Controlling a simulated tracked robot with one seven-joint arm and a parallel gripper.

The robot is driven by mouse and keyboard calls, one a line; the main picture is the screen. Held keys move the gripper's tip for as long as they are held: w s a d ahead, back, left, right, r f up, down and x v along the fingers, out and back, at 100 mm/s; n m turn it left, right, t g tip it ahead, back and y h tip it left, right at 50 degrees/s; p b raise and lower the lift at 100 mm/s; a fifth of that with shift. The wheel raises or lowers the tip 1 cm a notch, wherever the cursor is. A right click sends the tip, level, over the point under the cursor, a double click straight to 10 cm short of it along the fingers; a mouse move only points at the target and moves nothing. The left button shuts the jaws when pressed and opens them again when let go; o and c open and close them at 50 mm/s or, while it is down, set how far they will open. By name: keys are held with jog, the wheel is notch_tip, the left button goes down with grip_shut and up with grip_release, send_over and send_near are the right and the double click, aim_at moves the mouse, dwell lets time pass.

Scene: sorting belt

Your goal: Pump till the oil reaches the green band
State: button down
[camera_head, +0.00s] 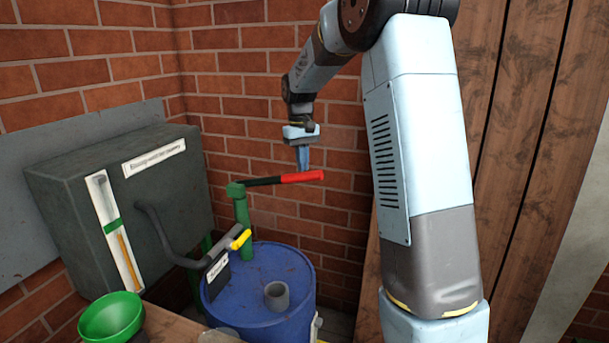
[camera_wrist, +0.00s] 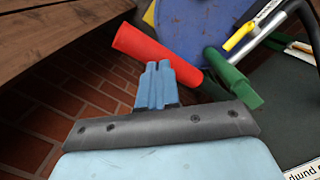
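The hand pump (camera_head: 243,215) is green and stands on a blue drum (camera_head: 262,318). Its lever has a red grip (camera_head: 303,177), roughly level and pointing right. My gripper (camera_head: 303,168) points down at the red grip, its fingertips at or just above it; contact is unclear. In the wrist view, the blue fingers (camera_wrist: 157,75) are together, with nothing visible between them, and the red grip (camera_wrist: 150,52) passes behind them. The gauge (camera_head: 103,205) is a white strip on the dark tank (camera_head: 170,195). Its amber oil column (camera_head: 129,262) ends just below the green band (camera_head: 113,226).
A dark hose with a yellow-handled valve (camera_head: 241,239) runs from tank to drum. A green bowl-like funnel (camera_head: 112,318) sits at the front left on a wooden surface. A brick wall is behind the pump; wooden boards (camera_head: 530,130) stand at the right.

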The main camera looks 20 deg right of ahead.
jog(key=shift+f, duration=0.15)
jog(key=shift+f, duration=2.1)
jog(key=shift+w, duration=0.1)
jog(key=w, duration=0.1)
jog(key=w+r, duration=0.1)
jog(key=shift+w+a, duration=0.3)
jog(key=shift+w, duration=0.05)
notch_tip(320, 180, up, 14)
send_over(302, 174)
jog(key=w, duration=0.6)
jog(key=shift+s+a+f, duration=0.15)
